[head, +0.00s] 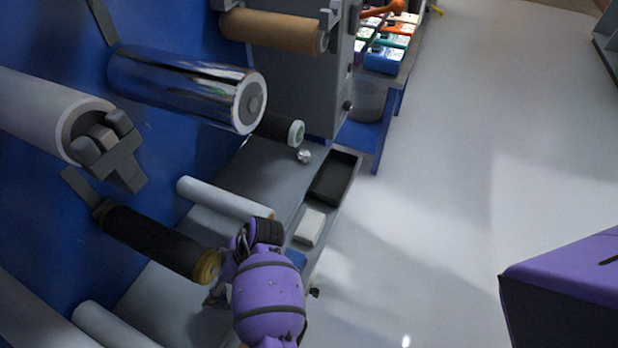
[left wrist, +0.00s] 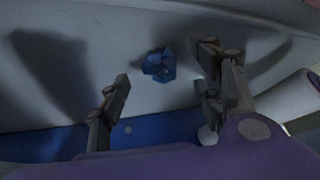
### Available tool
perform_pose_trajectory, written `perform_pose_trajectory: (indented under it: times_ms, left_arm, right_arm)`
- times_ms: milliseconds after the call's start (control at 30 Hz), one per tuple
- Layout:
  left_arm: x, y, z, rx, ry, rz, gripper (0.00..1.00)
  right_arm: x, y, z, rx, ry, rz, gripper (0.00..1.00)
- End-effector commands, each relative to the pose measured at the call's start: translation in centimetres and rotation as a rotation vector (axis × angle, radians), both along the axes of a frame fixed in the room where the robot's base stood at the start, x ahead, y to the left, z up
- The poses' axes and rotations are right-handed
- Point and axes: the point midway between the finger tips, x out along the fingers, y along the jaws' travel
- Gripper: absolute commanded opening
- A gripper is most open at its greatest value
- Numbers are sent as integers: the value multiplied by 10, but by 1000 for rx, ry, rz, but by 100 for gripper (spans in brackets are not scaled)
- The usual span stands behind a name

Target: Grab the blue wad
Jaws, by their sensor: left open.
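The blue wad (left wrist: 158,66) is a small crumpled piece lying on a grey surface in the left wrist view. My left gripper (left wrist: 163,84) is open, with one finger on each side of the wad in the picture; neither finger appears to touch it. In the head view my purple left arm (head: 268,295) covers the area around the gripper. I cannot make out the wad clearly there. My right gripper is not in view.
White rolls (head: 228,198), a dark roller (head: 155,242) and a chrome roller (head: 185,88) are close to the left. A white block (head: 310,228) and a black tray (head: 335,178) lie on the grey ledge.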

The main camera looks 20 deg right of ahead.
Motion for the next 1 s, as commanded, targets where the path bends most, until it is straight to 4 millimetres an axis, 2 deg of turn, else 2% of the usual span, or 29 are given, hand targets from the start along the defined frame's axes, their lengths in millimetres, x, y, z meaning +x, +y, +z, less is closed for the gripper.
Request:
perform_pose_trajectory:
  times_ms: [33,100,333,600,1000]
  left_arm:
    - [-2,5,-14,1,7,1,60]
    - [-1,9,-18,0,4,1,60]
    - [1,10,-16,0,-1,0,60]
    - [1,10,-16,-1,0,0,27]
    - [1,11,-15,-1,0,0,26]
  right_arm:
    - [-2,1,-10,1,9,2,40]
    - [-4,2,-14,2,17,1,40]
    - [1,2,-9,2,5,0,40]
    - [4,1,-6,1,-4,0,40]
    - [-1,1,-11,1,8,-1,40]
